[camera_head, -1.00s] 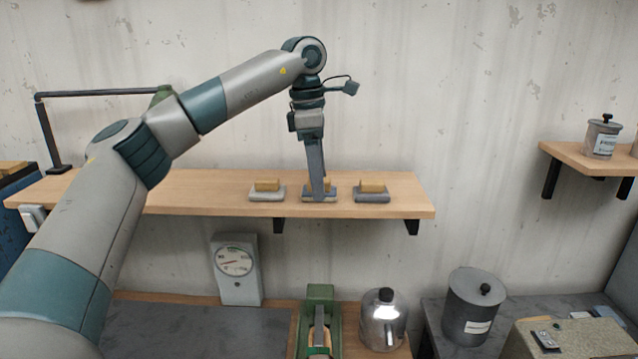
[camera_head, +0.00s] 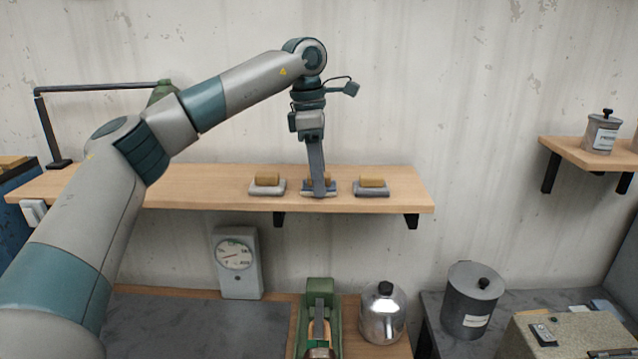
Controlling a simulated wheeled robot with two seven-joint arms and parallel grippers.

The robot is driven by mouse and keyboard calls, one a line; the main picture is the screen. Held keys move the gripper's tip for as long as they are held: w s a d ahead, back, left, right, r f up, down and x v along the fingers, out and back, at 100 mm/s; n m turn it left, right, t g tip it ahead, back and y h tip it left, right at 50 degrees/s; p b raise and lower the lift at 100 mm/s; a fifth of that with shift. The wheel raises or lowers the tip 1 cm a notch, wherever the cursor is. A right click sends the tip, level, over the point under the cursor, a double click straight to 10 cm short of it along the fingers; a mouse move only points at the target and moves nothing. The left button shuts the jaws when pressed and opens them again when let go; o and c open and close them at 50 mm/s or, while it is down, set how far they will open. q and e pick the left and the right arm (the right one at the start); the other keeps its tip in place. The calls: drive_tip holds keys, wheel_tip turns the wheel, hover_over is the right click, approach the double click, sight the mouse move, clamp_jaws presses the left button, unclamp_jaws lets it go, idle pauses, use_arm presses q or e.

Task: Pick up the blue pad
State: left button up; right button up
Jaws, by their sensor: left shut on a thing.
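The blue pad (camera_head: 331,189) is the middle one of three pads on the wooden wall shelf. It has a tan block on top, mostly hidden behind my gripper. My left gripper (camera_head: 319,188) points straight down over it and is shut on it, at shelf height. I cannot tell whether the pad is clear of the shelf. A light grey pad (camera_head: 267,189) with a tan block sits to its left, and a darker grey pad (camera_head: 371,190) with a tan block sits to its right. My right gripper is out of view.
The wooden shelf (camera_head: 210,195) is bare between the left pad and my arm. A lamp (camera_head: 100,89) stands at its left end. Below are a dial gauge (camera_head: 237,262), a green press (camera_head: 321,300), a metal can (camera_head: 382,315) and a grey canister (camera_head: 471,300).

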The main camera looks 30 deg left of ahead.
use_arm(q)
drive_tip(key=shift+r, duration=0.1)
drive_tip(key=shift+r+b, duration=0.4)
drive_tip(key=shift+b, duration=0.05)
drive_tip(key=r+b, duration=0.1)
drive_tip(key=d+r+b, duration=0.1)
drive_tip(key=r, duration=0.1)
drive_tip(key=shift+r, duration=0.1)
drive_tip(key=s+d+r+b, duration=0.3)
drive_tip(key=d+r, duration=0.3)
drive_tip(key=d, duration=0.4)
drive_tip(key=shift+d+r+b, duration=0.2)
drive_tip(key=shift+r+b, duration=0.1)
drive_tip(key=shift+r, duration=0.1)
drive_tip(key=o, duration=0.5)
drive_tip(key=c, duration=0.4)
